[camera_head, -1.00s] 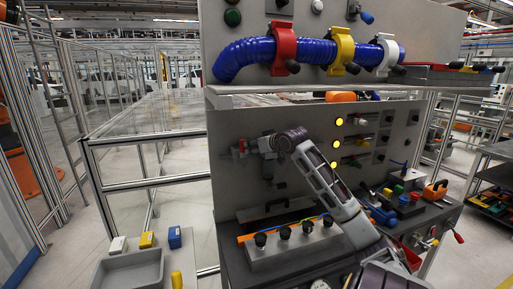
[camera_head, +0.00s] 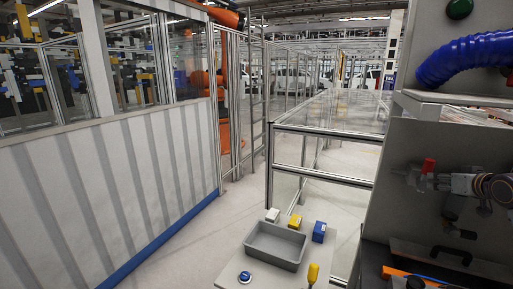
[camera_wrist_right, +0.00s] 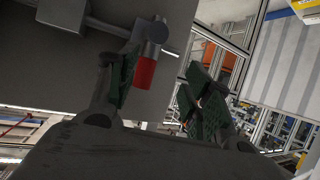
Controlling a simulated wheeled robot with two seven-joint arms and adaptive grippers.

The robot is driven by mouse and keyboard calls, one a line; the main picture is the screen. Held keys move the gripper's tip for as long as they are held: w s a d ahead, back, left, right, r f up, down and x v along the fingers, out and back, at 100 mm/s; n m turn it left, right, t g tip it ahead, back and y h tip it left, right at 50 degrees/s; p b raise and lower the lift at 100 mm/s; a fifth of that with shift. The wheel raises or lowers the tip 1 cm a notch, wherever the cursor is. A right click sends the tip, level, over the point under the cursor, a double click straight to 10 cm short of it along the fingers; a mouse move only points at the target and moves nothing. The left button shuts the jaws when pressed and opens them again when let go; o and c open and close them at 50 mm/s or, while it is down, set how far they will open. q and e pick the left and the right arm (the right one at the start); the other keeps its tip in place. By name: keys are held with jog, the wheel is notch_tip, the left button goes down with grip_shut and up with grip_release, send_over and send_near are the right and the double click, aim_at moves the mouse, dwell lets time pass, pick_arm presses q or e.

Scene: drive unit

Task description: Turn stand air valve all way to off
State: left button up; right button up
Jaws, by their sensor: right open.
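The stand air valve's red handle (camera_head: 428,166) shows at the right in the head view, on the front of the grey panel. In the right wrist view, the red handle (camera_wrist_right: 146,72) hangs down from its metal valve body (camera_wrist_right: 153,38), beside the left finger's green pad. My right gripper (camera_wrist_right: 163,66) is open, its two fingers wide apart. The handle is between them, much nearer the left finger; I cannot tell whether they touch. In the head view the right gripper (camera_head: 447,182) is just right of the handle. My left gripper is out of view.
A blue hose (camera_head: 465,60) runs above a shelf (camera_head: 450,98) on the stand. A black handle (camera_head: 450,254) is lower on the panel. A grey tray (camera_head: 275,247) and small blocks lie on a side table. Open floor and a railing are left of the stand.

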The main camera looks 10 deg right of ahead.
jog(key=s+a+f+n+g+y, duration=0.1)
jog(key=s+a+f+g, duration=0.1)
jog(key=a+f, duration=0.55)
jog(key=s+a+f+n+g, duration=0.15)
jog(key=a+f, duration=0.35)
jog(key=f, duration=0.6)
jog(key=s+a+f+g+y, duration=0.1)
jog(key=s+a+f+g, duration=0.15)
jog(key=a+f, duration=0.5)
jog(key=s+a+f+n+g+y, duration=0.1)
jog(key=s+a+f, duration=0.5)
jog(key=s+a, duration=0.4)
jog(key=s+a+f+n+g+y, duration=0.15)
jog(key=s+a+f, duration=0.5)
jog(key=a, duration=0.65)
jog(key=s+f+g, duration=0.1)
jog(key=s+f, duration=0.1)
jog(key=f, duration=1.4)
jog(key=s+f+g, duration=0.1)
jog(key=s+f, duration=0.1)
jog(key=f, duration=1.3)
jog(key=s+d+f, duration=0.2)
jog(key=s+f, duration=0.8)
jog(key=s, duration=0.1)
jog(key=s+d+f, duration=0.2)
jog(key=s+f, duration=0.8)
jog(key=s, duration=0.1)
jog(key=shift+d+f+g+h, duration=0.15)
jog(key=shift+d+g+h, duration=0.1)
jog(key=shift+g+h, duration=0.2)
